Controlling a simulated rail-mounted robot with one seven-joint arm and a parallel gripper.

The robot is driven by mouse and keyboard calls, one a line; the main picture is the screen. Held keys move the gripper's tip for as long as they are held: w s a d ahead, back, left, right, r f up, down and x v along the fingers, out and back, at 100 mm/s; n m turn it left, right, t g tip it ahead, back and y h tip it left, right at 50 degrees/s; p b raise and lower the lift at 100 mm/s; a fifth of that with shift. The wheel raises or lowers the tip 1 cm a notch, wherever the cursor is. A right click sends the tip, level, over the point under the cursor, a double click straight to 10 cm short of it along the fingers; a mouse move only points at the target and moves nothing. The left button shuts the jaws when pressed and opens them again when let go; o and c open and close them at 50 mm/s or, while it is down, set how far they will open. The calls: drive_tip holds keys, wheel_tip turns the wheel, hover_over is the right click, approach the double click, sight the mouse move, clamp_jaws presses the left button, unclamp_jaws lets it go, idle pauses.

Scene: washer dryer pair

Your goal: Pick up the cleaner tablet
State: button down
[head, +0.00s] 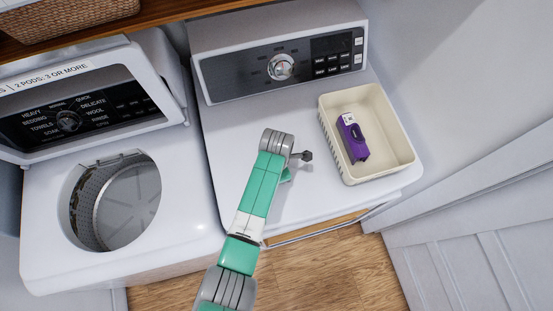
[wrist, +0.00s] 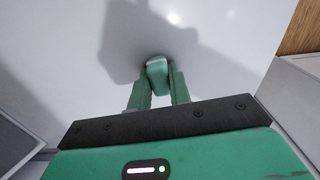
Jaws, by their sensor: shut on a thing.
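I cannot tell whether the tablet touches that surface. In the head view my gripper (head: 287,175) is mostly hidden by my arm, over the right-hand machine's top, and the tablet cannot be made out.
A cream bin (head: 398,150) holding a purple box (head: 353,138) stands right of my gripper. The left-hand washer (head: 45,215) has its lid open, showing the drum. A control panel (head: 285,67) rises behind. White top (head: 235,130) is clear left of my arm.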

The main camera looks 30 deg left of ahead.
drive_tip(key=shift+r, duration=0.55)
wheel_tip(320, 180, up, 2)
drive_tip(key=shift+r, duration=0.2)
drive_tip(key=s+d, duration=0.2)
drive_tip(key=s, duration=0.5)
drive_tip(key=s+d+r, duration=0.1)
drive_tip(key=s+d, duration=0.2)
drive_tip(key=s, duration=0.5)
drive_tip(key=shift+d+r+p, duration=0.25)
drive_tip(key=shift+d+p, duration=0.05)
drive_tip(key=shift+p, duration=0.15)
